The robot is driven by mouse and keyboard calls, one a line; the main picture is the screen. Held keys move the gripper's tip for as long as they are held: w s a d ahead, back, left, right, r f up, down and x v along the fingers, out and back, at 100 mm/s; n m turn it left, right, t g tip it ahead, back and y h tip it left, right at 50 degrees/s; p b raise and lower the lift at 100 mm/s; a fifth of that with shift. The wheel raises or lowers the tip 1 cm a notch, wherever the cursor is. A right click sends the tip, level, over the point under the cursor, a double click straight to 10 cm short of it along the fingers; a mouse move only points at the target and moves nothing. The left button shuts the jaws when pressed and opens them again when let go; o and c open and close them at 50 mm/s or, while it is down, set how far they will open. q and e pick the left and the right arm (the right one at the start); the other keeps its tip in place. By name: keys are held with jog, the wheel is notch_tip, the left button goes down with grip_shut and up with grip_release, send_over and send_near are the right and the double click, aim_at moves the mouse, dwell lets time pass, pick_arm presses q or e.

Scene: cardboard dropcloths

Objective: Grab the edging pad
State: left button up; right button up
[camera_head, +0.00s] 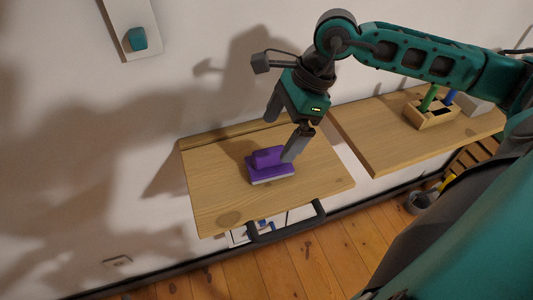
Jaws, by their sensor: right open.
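The edging pad (268,172) is a purple block with a raised purple handle and a pale underside. It lies on the wooden fold-out board near its middle. My right gripper (280,138) is open, pointing down just above the pad. One finger is beside the right end of the pad's handle and partly overlaps it in the picture; I cannot tell whether they touch. The other finger is above and behind the pad, toward the wall. Nothing is seen between the fingers. My left gripper is not in view.
The wooden board (220,195) has a dark handle (288,226) along its front edge. A second wooden shelf (375,140) to the right bears a wooden holder (432,114) with green and blue handles. A teal knob (137,39) is on a wall panel. The board's left side is clear.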

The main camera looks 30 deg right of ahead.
aim_at(270, 151)
jog(key=x, duration=0.3)
jog(key=shift+f, duration=0.2)
jog(key=shift+x, duration=2.75)
jog(key=shift+d, duration=0.1)
jog(key=shift+c, duration=0.4)
jog(key=shift+c, duration=1.4)
jog(key=c, duration=0.8)
jog(key=shift+r, duration=0.2)
